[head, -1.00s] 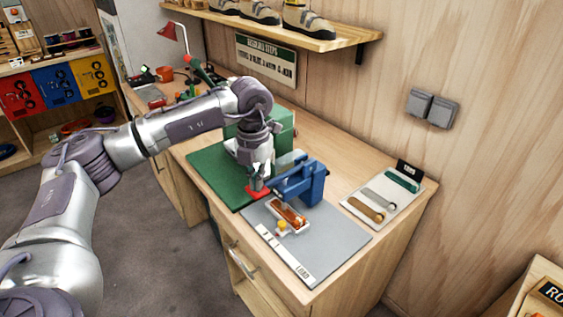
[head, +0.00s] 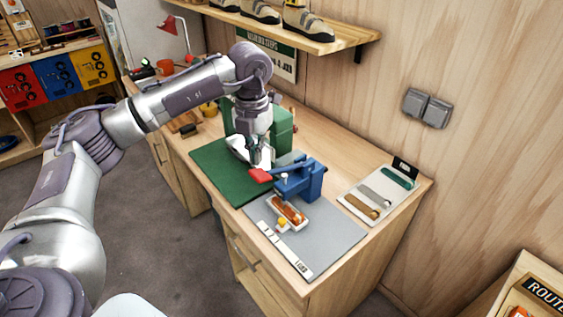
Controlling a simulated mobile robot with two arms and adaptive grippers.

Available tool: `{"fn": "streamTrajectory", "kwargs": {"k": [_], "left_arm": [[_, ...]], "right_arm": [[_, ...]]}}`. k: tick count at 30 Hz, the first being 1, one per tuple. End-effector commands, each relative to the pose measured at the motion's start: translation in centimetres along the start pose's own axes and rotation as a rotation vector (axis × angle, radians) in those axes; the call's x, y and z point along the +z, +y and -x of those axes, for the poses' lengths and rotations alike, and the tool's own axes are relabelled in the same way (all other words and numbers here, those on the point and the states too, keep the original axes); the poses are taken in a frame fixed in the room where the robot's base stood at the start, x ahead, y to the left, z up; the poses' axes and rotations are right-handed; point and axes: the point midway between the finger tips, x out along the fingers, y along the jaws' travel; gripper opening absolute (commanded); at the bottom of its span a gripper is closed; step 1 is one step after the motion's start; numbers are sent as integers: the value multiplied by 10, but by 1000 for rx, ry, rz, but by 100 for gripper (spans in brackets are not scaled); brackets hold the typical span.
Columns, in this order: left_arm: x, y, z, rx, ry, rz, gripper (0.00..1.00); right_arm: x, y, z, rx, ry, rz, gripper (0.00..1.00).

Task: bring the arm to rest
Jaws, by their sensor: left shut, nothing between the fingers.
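My left arm reaches in from the left over the workbench. Its gripper (head: 259,160) points down, shut and empty, just above and behind a red handle (head: 260,175). The red handle belongs to a blue bench tool (head: 303,182) on the grey mat. I cannot tell whether the fingertips touch the handle. My right gripper is not in view.
A small tray with an orange piece (head: 289,213) sits on the grey mat (head: 335,235). A white board with several strips (head: 378,195) lies to the right. A green box (head: 283,130) stands behind the gripper. A shelf (head: 300,35) with shoes overhangs the back.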

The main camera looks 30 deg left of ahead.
Motion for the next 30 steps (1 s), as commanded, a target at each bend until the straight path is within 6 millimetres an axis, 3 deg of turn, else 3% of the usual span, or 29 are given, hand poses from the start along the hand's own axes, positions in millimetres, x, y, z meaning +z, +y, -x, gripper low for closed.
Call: {"fn": "streamTrajectory", "kwargs": {"k": [6,23,26,29,30], "left_arm": [[0,0,17,-1,0,0,0],[0,-2,16,-7,0,-5,0],[-2,-23,7,-66,-1,-45,0],[-9,-70,-9,-214,-7,-126,0],[-14,-96,-15,-301,-10,-164,0]], "right_arm": [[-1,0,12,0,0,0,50],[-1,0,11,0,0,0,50],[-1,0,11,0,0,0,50],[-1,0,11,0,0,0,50],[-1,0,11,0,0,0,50]]}}
